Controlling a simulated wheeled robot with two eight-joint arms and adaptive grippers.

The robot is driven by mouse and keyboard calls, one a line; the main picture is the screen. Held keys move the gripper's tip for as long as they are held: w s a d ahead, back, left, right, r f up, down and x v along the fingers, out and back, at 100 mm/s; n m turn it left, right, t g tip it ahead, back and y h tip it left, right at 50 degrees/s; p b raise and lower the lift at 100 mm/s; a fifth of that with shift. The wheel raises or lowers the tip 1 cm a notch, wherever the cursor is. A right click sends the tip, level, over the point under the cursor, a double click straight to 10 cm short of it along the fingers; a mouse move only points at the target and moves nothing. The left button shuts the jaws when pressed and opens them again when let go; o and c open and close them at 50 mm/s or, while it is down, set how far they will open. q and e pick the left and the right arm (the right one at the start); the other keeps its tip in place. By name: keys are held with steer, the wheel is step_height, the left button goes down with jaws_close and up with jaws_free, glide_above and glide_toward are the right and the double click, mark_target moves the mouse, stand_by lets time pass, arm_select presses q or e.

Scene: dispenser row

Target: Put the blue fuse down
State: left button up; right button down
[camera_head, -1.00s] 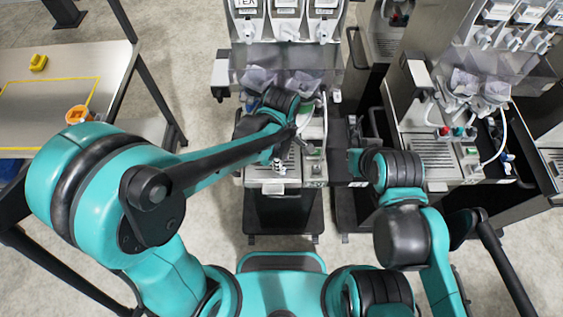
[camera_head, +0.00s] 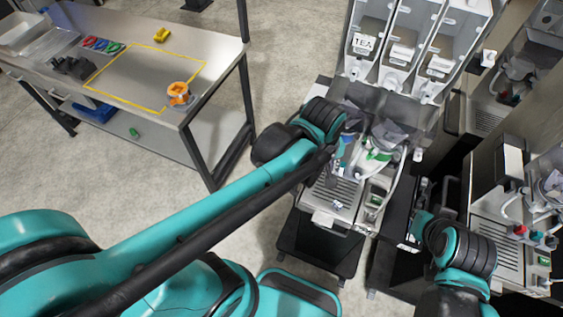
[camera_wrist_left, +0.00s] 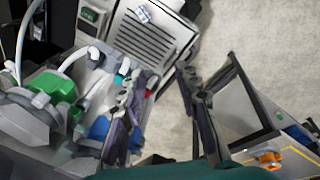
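A small blue-and-white piece (camera_head: 337,204), which looks like the blue fuse, lies on the drip grille (camera_head: 326,189) of the near dispenser. It also shows in the left wrist view (camera_wrist_left: 143,14) on the grille, apart from the fingers. My left gripper (camera_head: 346,150) is above and behind the grille, partly hidden by its own wrist. In the left wrist view its two dark fingers (camera_wrist_left: 158,78) are spread apart, with nothing seen held between them. My right gripper (camera_head: 420,222) is low beside the dispenser's right side; its fingers are too hidden to read.
A steel table (camera_head: 205,48) with an orange part (camera_head: 178,92), a yellow block (camera_head: 161,34) and coloured rings (camera_head: 101,45) stands at the left. Another dispenser (camera_head: 500,225) stands close at the right. Floor is clear between table and near dispenser.

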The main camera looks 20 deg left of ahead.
arm_select(q)
steer(key=s+a+r+m+t, duration=0.2)
steer(key=s+a+m+t, duration=0.2)
steer(key=a+m, duration=0.4)
steer(key=a, duration=0.2)
steer(key=shift+s+a+m+t+y, duration=0.2)
steer(key=shift+a+m+t+y, duration=0.1)
steer(key=shift+a+t+y, duration=0.1)
step_height(320, 180, down, 12)
steer(key=b, duration=1.1)
steer(key=shift+r+b, duration=0.2)
steer(key=shift+b, duration=0.2)
